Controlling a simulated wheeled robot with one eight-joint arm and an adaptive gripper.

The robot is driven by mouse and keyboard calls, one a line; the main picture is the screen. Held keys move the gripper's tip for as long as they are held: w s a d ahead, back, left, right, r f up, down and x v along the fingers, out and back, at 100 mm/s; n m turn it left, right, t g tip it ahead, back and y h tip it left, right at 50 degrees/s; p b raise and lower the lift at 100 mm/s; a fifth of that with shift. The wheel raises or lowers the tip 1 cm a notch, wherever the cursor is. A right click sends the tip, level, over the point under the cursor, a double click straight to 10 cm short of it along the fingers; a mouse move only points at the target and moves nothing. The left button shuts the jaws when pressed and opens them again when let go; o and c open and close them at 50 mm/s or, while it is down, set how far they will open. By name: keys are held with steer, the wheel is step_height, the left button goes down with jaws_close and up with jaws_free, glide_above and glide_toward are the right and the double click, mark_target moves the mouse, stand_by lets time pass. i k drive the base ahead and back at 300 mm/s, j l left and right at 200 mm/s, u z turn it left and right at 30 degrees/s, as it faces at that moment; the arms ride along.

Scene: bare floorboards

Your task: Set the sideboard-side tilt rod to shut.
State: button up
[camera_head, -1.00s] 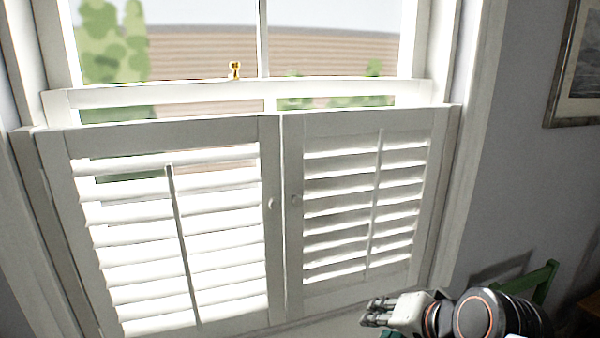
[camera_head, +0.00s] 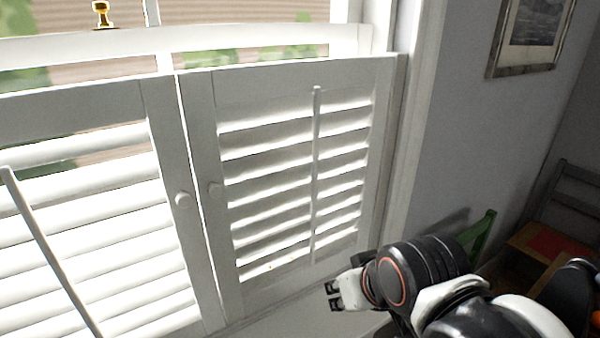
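Two white louvred shutter panels stand closed side by side below the window. The right panel (camera_head: 232,262) has a thin upright tilt rod (camera_head: 315,180) in front of its slats (camera_head: 265,195), which are tilted with bright gaps between them. The left panel (camera_head: 178,130) has its own tilt rod (camera_head: 45,245), and its slats (camera_head: 110,240) look wide open with strong light through them. No sideboard is clearly seen, so I cannot tell which rod is on its side. My gripper (camera_head: 334,296) is low, below and right of the right rod's lower end, apart from it. Its fingertips look parted and empty.
Another chair, dark with a red seat (camera_head: 553,244), is in the far right corner. A framed picture (camera_head: 530,38) hangs on the right wall. A gold catch (camera_head: 102,13) sits on the window rail.

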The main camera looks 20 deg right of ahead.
mark_target(6, 174)
steer(key=i, duration=0.15)
steer(key=j+u, duration=0.1)
steer(key=u, duration=0.3)
steer(key=j+u, duration=0.1)
steer(key=u, duration=0.25)
steer(key=i+u, duration=0.1)
steer(key=u, duration=0.3)
steer(key=i+j+u, duration=0.1)
steer(key=u, duration=0.25)
